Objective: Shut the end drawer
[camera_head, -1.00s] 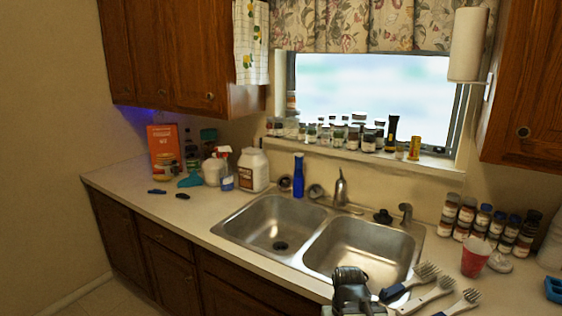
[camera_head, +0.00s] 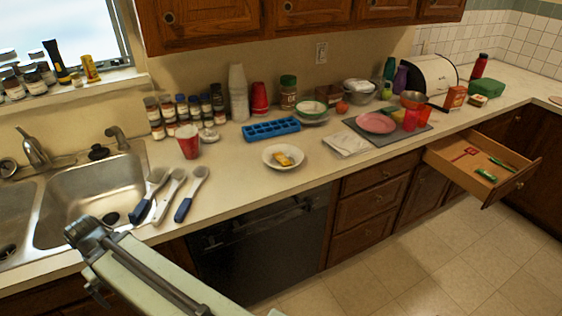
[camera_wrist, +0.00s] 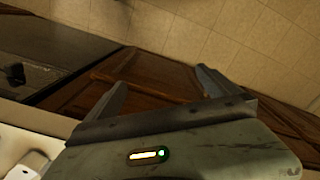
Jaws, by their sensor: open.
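The end drawer (camera_head: 463,179) stands pulled out at the right of the counter in the head view. A red item (camera_head: 466,153) and green items (camera_head: 486,175) lie inside it, and its front carries a small knob. My gripper (camera_wrist: 160,90) shows in the wrist view with its two fingers spread apart and nothing between them. It hangs over dark cabinet fronts and the tiled floor. In the head view my arm is at the lower left, far from the drawer, and the fingertips are not visible there.
The black dishwasher (camera_head: 265,245) and closed drawers (camera_head: 370,205) lie between my arm and the open drawer. The counter holds brushes (camera_head: 172,195), a white plate (camera_head: 284,158), a blue ice tray (camera_head: 271,128) and a pink plate (camera_head: 377,123). The tiled floor (camera_head: 400,270) in front is clear.

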